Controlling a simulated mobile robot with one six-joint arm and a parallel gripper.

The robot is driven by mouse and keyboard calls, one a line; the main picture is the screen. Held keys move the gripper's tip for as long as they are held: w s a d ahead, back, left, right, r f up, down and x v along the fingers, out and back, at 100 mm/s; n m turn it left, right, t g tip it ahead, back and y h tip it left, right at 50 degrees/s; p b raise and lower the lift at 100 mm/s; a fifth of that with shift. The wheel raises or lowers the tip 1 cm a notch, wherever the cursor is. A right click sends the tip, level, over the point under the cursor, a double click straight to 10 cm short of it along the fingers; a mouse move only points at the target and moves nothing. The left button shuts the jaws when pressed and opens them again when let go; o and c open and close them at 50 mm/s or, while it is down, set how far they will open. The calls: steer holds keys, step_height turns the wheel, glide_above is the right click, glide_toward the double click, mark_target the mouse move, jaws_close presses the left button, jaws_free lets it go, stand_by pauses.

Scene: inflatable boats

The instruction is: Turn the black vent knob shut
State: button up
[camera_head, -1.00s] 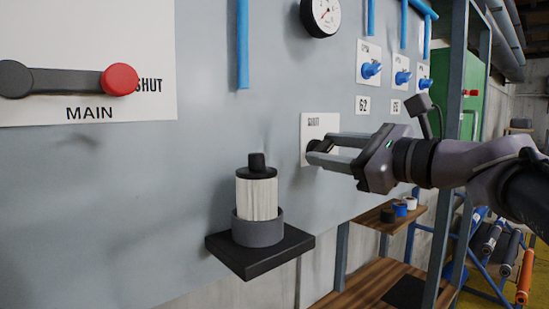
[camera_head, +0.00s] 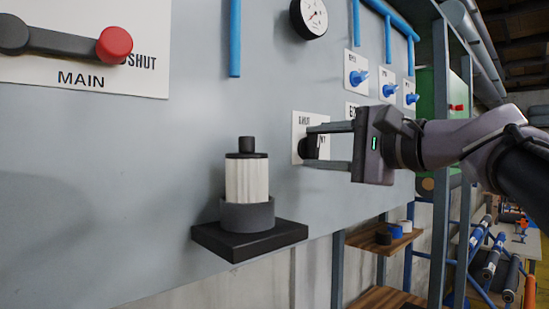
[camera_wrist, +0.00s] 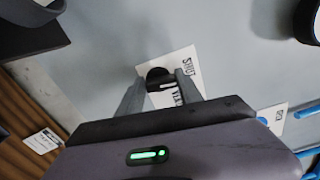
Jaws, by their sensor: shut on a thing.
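The black vent knob (camera_head: 308,148) sits on a white card (camera_head: 299,122) on the grey wall panel. The card carries the word SHUT and a partly hidden second word. My gripper (camera_head: 312,146) comes from the right and is shut on the knob, one finger above and one below it. In the wrist view the round knob (camera_wrist: 158,72) shows between the two fingertips (camera_wrist: 160,77). The fingers cover part of the card, and the knob's exact pointing direction is hard to make out.
Left of the knob, a ribbed white filter (camera_head: 247,180) stands on a black shelf (camera_head: 250,240) jutting from the panel. A red-ended MAIN lever (camera_head: 75,45) is at upper left. Blue knobs (camera_head: 358,77) and a gauge (camera_head: 309,16) are above. A metal post (camera_head: 440,150) stands right.

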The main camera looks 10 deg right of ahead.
steer(key=shift+n+b, duration=0.35)
steer(key=shift+n, duration=0.35)
steer(key=shift+s+r, duration=0.1)
steer(key=shift+r, duration=0.05)
steer(key=o, duration=1.3)
steer(key=shift+o, duration=0.2)
steer(key=shift+s+d, duration=0.25)
steer(key=shift+d, duration=0.05)
steer(key=v, duration=1.6)
steer(key=shift+s+b, duration=0.3)
steer(key=shift+w+d, duration=0.1)
